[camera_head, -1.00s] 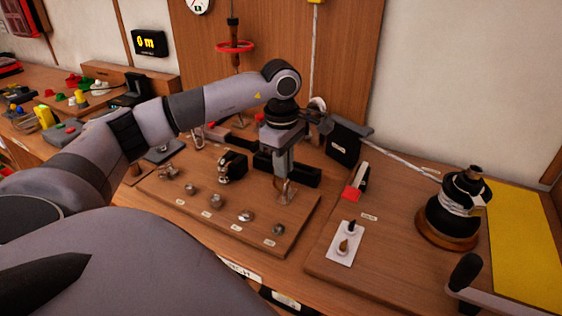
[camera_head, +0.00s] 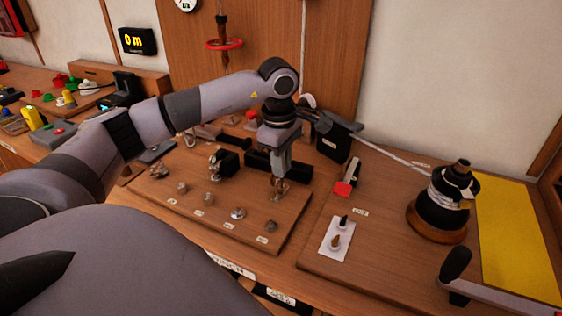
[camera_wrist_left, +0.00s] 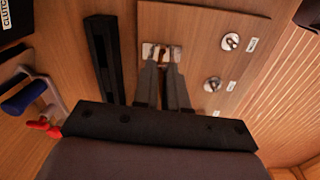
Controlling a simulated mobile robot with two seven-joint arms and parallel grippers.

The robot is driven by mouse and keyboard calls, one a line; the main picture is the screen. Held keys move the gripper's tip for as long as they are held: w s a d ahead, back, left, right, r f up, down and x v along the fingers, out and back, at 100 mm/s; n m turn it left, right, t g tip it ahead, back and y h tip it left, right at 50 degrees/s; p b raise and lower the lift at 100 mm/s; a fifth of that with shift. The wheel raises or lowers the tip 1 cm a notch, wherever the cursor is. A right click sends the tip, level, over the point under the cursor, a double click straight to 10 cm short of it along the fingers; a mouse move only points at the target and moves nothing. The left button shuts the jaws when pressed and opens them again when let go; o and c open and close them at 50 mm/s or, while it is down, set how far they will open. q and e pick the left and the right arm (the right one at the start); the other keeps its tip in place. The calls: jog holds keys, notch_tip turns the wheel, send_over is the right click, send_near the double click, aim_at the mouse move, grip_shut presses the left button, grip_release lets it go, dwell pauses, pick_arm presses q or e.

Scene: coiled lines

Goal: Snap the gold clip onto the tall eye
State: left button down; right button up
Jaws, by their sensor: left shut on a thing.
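My left gripper (camera_head: 278,184) is shut on a small gold-brown thing, which I take to be the gold clip (camera_head: 280,191); the fingers cover most of it. The fingertips are low over the right part of the wooden board. In the left wrist view, the fingers (camera_wrist_left: 162,100) reach to a small pale metal plate (camera_wrist_left: 148,50). The tall eye seems to be on this plate, largely hidden by the fingers. I cannot tell whether the clip is around the eye or only beside it. My right gripper is not in view.
Several small metal fittings, including one (camera_head: 238,213), line the board's front. To the right are a dark winch drum (camera_head: 443,205) with white line, a red-tipped lever (camera_head: 344,188) and a white card (camera_head: 337,240).

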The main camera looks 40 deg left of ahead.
pick_arm(q)
jog(key=shift+w+d+r+p, duration=0.1)
jog(key=shift+d+r+p, duration=0.3)
jog(key=shift+r+p, duration=0.1)
jog(key=shift+a+r, duration=0.1)
jog(key=shift+r, duration=0.1)
dwell(0.4)
jog(key=shift+a+r+p, duration=0.2)
jog(key=shift+r+p, duration=0.2)
jog(key=shift+r, duration=0.15)
jog(key=c, duration=1.1)
grip_release()
jog(key=r, duration=0.7)
jog(key=shift+s+r+b, duration=0.1)
jog(key=shift+s+b, duration=0.2)
jog(key=shift+b, duration=0.1)
